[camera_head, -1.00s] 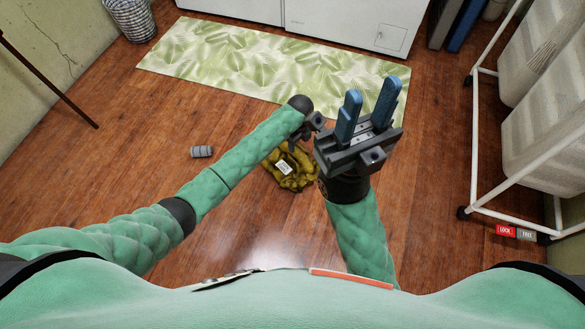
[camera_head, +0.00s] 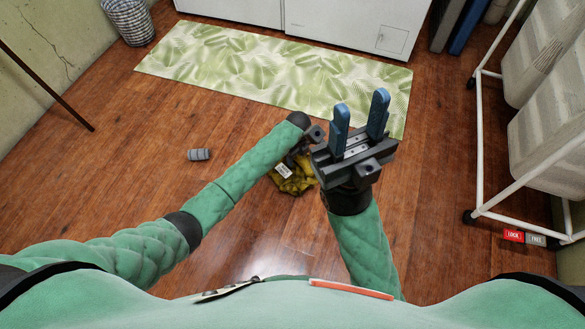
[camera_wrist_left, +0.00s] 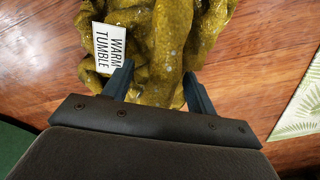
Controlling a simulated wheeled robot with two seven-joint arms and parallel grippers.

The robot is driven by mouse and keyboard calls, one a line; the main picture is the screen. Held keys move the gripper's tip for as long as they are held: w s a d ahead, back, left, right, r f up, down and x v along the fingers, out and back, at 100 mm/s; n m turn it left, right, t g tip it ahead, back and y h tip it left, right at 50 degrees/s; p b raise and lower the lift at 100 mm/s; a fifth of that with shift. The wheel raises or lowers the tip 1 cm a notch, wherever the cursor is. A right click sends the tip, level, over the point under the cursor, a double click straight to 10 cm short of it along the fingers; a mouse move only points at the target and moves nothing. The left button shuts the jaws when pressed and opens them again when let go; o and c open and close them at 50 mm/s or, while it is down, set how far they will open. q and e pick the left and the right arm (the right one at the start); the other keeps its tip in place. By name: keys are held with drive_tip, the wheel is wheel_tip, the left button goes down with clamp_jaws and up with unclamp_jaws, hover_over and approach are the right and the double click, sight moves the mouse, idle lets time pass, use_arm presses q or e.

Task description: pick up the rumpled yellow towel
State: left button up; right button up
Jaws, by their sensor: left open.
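The rumpled yellow towel (camera_head: 293,182) lies on the wooden floor, partly hidden under my left gripper (camera_head: 297,160) in the head view. In the left wrist view the towel (camera_wrist_left: 168,45) fills the top middle, with a white tag reading "WARM TUMBLE" (camera_wrist_left: 109,46). My left gripper (camera_wrist_left: 158,85) is open there, its two fingers apart and pointing at the towel, with folds showing between the fingertips. Whether the fingers touch the towel I cannot tell. My right gripper (camera_head: 358,117) is open and empty, its blue fingers apart, just right of the towel.
A leaf-patterned mat (camera_head: 270,72) lies beyond the towel, before white appliances (camera_head: 350,25). A small grey cylinder (camera_head: 199,154) lies on the floor at left. A wheeled white frame with hampers (camera_head: 535,125) stands at right.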

use_arm(q)
drive_tip(key=shift+c, duration=0.5)
clamp_jaws()
drive_tip(key=shift+r, duration=0.15)
